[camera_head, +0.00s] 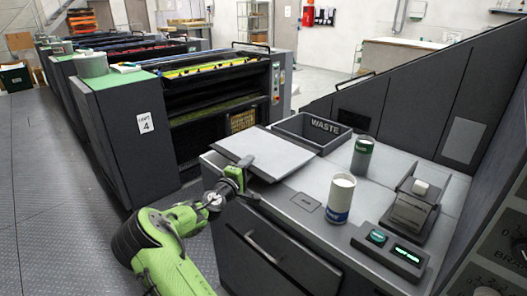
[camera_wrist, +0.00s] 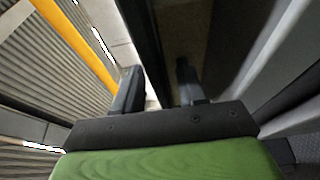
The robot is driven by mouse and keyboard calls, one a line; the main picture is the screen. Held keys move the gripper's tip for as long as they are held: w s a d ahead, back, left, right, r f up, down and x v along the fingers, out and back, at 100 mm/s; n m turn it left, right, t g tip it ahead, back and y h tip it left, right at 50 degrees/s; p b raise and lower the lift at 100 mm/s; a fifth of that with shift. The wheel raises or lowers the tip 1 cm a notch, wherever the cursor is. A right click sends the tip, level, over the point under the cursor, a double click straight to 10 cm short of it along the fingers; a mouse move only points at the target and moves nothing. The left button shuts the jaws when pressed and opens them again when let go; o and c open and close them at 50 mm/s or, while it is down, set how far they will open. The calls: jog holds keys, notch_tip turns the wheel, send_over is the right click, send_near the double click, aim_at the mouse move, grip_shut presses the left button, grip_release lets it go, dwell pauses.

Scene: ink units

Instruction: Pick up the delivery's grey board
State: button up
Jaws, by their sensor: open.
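A flat light grey board (camera_head: 266,152) lies on the grey counter, at its far left end, in the head view. My gripper (camera_head: 238,176) is open at the board's front left edge; I cannot tell from the head view whether its fingers touch the board or are around it. In the wrist view, my two dark fingers (camera_wrist: 160,82) stand apart, with a dark edge running up between them. I cannot tell for sure whether that edge belongs to the board.
A waste bin (camera_head: 322,131) stands behind the board. A dark green-grey can (camera_head: 362,156), a white and blue tub (camera_head: 340,200) and a small device (camera_head: 412,205) stand on the counter (camera_head: 310,178) to the right. Press units (camera_head: 140,125) stand to the left, with floor in front.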

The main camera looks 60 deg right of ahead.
grip_shut()
